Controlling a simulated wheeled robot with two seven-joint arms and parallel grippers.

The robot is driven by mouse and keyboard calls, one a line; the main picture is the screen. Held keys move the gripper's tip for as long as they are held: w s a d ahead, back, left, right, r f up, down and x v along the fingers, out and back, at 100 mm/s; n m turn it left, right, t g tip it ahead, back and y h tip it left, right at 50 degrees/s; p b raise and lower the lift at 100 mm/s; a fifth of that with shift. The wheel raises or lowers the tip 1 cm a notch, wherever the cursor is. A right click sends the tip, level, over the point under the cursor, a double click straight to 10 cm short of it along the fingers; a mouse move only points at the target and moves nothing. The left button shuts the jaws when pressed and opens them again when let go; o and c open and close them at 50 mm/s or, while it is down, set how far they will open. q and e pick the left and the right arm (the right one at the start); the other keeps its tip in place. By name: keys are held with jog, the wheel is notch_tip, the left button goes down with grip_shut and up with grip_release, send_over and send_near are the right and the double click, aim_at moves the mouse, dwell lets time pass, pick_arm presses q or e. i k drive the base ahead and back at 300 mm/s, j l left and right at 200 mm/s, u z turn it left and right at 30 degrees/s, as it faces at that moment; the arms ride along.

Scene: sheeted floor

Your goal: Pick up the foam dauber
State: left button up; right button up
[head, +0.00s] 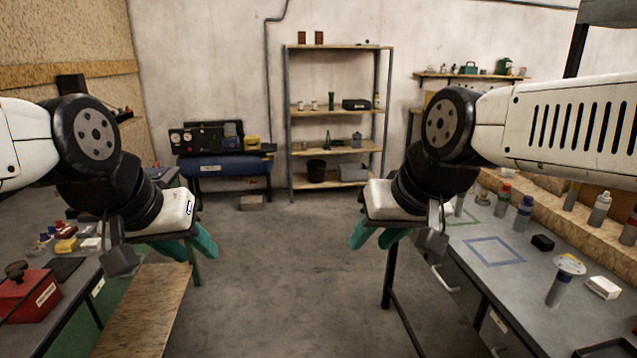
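I cannot identify the foam dauber for certain. A grey upright cylinder with a wide, pale, speckled disc on top (568,265) stands on the right bench and may be it. My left gripper (192,250) hangs over the floor beside the left bench, its teal fingers apart with nothing seen between them. My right gripper (376,240) hangs left of the right bench, well away from the disc-topped thing. Its teal fingers are also apart, with nothing seen between them.
The right bench (520,292) also holds a blue taped square (495,250), a black block (542,242), a white box (603,287) and several bottles. The left bench holds a red box (28,296) and small items. A shelf rack (335,112) stands behind. The middle floor (290,285) is clear.

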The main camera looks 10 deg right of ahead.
aim_at(484, 193)
jog(key=i+j+z, duration=0.2)
jog(key=i, duration=1.35)
jog(key=i+z, duration=0.75)
jog(key=i+l+z, duration=0.1)
jog(key=i+z, duration=0.15)
jog(key=z, duration=0.15)
jog(key=i+z, duration=0.25)
jog(key=z, duration=0.15)
jog(key=i+z, duration=0.25)
jog(key=z, duration=0.2)
